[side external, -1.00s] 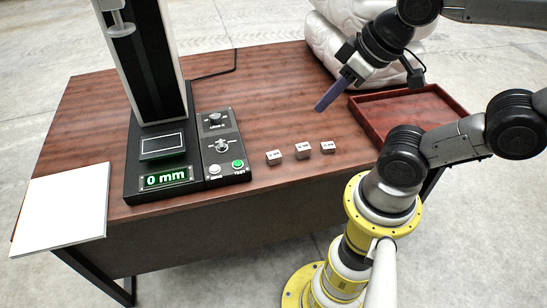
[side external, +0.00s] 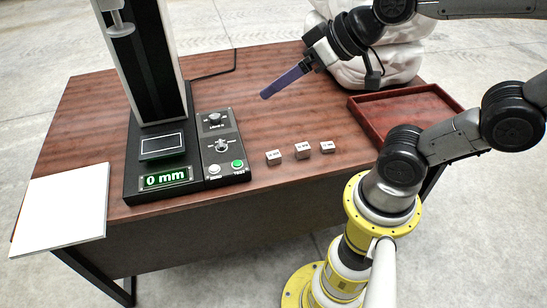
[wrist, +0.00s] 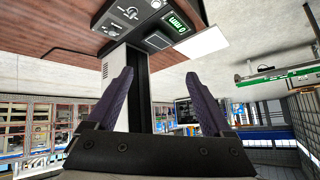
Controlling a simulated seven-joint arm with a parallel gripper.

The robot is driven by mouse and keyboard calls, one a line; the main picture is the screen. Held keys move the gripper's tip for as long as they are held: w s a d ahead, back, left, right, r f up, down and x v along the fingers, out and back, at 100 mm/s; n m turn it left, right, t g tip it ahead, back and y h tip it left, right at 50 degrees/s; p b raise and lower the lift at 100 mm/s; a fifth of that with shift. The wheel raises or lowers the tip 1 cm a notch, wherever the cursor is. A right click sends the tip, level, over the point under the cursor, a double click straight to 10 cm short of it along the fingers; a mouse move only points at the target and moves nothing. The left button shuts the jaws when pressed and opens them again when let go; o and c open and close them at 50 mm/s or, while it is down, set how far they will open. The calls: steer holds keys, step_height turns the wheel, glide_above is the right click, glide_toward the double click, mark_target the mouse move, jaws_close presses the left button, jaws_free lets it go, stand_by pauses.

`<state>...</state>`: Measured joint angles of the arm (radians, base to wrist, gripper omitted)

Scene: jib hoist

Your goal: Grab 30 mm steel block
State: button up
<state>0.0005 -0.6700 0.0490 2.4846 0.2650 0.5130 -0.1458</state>
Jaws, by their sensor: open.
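Three small steel blocks stand in a row on the table: a left block (side external: 274,157), a middle block (side external: 302,150) and a right block (side external: 327,147). The blocks are not visible in the wrist view.
A black test stand (side external: 160,150) with a "0 mm" display and a control panel (side external: 222,145) stands left of the blocks. A red-brown tray (side external: 405,92) lies at the right, by white sacks (side external: 380,65). A white board (side external: 60,205) is at the left edge.

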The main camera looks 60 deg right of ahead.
steer(key=w+f+m, duration=0.2)
steer(key=w+f, duration=0.1)
steer(key=w, duration=0.4)
steer(key=m+g+h, duration=0.5)
steer(key=m, duration=0.1)
glide_toward(273, 155)
steer(key=d+f, duration=0.1)
steer(key=f, duration=0.1)
steer(key=shift+w+x, duration=0.15)
steer(key=shift+x, duration=1.65)
steer(key=shift+w+x, duration=0.1)
steer(key=shift+x, duration=1.7)
steer(key=shift+a+r, duration=0.1)
steer(key=shift+r, duration=0.05)
jaws_close()
